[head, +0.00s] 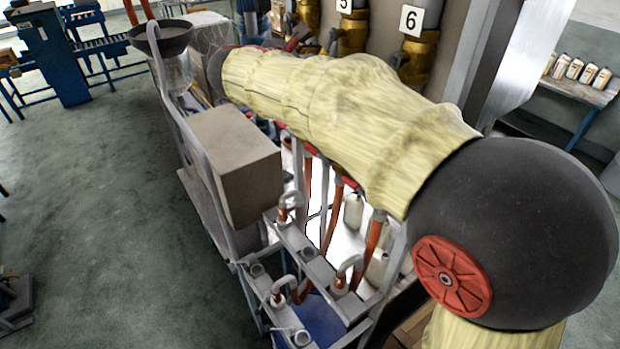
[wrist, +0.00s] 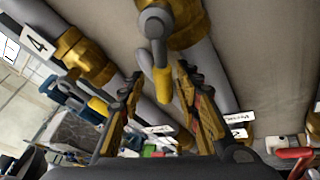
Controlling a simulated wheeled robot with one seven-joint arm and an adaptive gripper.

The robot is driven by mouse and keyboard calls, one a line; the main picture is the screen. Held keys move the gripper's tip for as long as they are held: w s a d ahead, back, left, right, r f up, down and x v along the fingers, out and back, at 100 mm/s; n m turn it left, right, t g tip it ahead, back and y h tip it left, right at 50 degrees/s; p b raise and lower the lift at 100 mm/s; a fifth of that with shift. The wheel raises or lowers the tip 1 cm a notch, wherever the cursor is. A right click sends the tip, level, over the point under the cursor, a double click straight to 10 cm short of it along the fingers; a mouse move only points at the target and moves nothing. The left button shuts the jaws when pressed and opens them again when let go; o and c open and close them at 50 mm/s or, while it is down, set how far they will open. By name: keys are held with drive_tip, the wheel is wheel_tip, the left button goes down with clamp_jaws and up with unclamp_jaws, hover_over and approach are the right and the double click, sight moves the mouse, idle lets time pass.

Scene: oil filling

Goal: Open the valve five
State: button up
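In the wrist view, a grey valve lever (wrist: 151,50) with a yellow grip (wrist: 162,84) hangs from a brass valve body (wrist: 183,22) on a grey pipe. No number for this valve shows there. My gripper (wrist: 160,73) is open, with one finger on each side of the yellow grip. The grip lies nearer the right finger; I cannot tell whether they touch. In the head view, a label reading 5 (head: 345,5) is partly cut off above a brass fitting (head: 337,24).
Label 4 (wrist: 38,44) marks the neighbouring pipe, whose lever has a yellow grip (wrist: 97,105). Label 6 (head: 411,20) is to the right.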

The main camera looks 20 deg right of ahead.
drive_tip(key=shift+w+a+m+t+b, duration=0.1)
drive_tip(key=shift+w+m+t+b, duration=0.3)
drive_tip(key=shift+b, duration=0.65)
wheel_tip(320, 180, up, 6)
drive_tip(key=w+m+t+h+b, duration=0.2)
drive_tip(key=w+m+h+b, duration=0.15)
drive_tip(key=m+b, duration=0.45)
drive_tip(key=s+a+f+m+b, duration=0.1)
drive_tip(key=s+a+b, duration=0.1)
drive_tip(key=s+a, duration=0.4)
drive_tip(key=s+a+f+g+y+b, duration=0.1)
drive_tip(key=s+f+y, duration=0.3)
drive_tip(key=f, duration=1.3)
drive_tip(key=s+a+f+m+g+y+b, duration=0.1)
drive_tip(key=s+f+g+y, duration=0.3)
drive_tip(key=f, duration=1.3)
drive_tip(key=s+y+b, duration=0.1)
drive_tip(key=s, duration=0.1)
drive_tip(key=shift+s+a+b, duration=0.15)
drive_tip(key=shift+s+b, duration=0.15)
drive_tip(key=shift+f+y, duration=0.1)
drive_tip(key=shift+y, duration=0.15)
drive_tip(key=c, duration=0.3)
